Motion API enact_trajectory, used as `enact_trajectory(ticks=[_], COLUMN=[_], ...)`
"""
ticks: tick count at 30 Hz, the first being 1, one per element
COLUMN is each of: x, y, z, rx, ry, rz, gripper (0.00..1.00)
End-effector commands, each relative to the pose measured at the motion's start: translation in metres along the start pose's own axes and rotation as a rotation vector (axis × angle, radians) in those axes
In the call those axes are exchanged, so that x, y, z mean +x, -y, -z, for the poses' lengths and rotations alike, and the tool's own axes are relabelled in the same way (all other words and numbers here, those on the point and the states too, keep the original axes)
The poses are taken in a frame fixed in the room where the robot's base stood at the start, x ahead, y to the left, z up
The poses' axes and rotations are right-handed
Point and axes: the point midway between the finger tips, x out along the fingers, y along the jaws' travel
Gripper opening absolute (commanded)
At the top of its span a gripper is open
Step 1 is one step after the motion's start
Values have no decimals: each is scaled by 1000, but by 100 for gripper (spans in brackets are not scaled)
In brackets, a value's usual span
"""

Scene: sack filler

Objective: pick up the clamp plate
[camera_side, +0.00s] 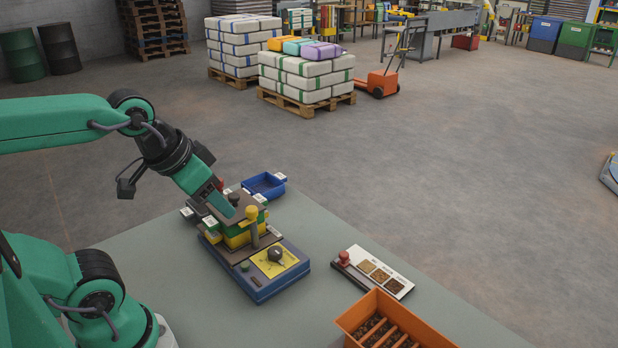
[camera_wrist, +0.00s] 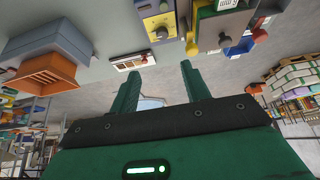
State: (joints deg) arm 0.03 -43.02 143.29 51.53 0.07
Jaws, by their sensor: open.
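The clamp plate (camera_side: 241,212) appears to be the brown plate on top of a green and yellow stack (camera_side: 238,236), with a dark knob (camera_side: 233,198) on it. The stack stands on a blue base (camera_side: 262,290) beside a yellow-topped post (camera_side: 252,214). My gripper (camera_side: 221,207) reaches down from the upper left and overlaps the plate's left part in the side view; I cannot tell whether it touches. In the wrist view my gripper (camera_wrist: 160,69) has its two green fingers wide apart with nothing between them. The stack (camera_wrist: 222,28) shows there beyond the right finger.
A blue bin (camera_side: 264,186) stands behind the stack. A sample board (camera_side: 373,272) with a red knob lies to the right, and an orange divided tray (camera_side: 392,325) stands at the front right. The table (camera_side: 140,258) is bare to the stack's left.

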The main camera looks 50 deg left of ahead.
Motion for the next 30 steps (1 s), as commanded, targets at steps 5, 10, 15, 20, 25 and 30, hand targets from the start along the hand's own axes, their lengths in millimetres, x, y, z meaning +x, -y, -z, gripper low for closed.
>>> enact_trajectory(ticks=[5, 10, 15, 20, 25, 30], x=[0, 0, 0, 0, 0, 2], y=[0, 0, 0, 0, 1, 5], z=[0, 0, 0, 0, 1, 6], rx=[-1, -1, -2, -2, 9, 75], ry=[0, 0, 0, 1, 4, 27], rz=[0, 0, 0, 0, 2, 9], gripper=[47, 67, 100, 100, 100, 100])
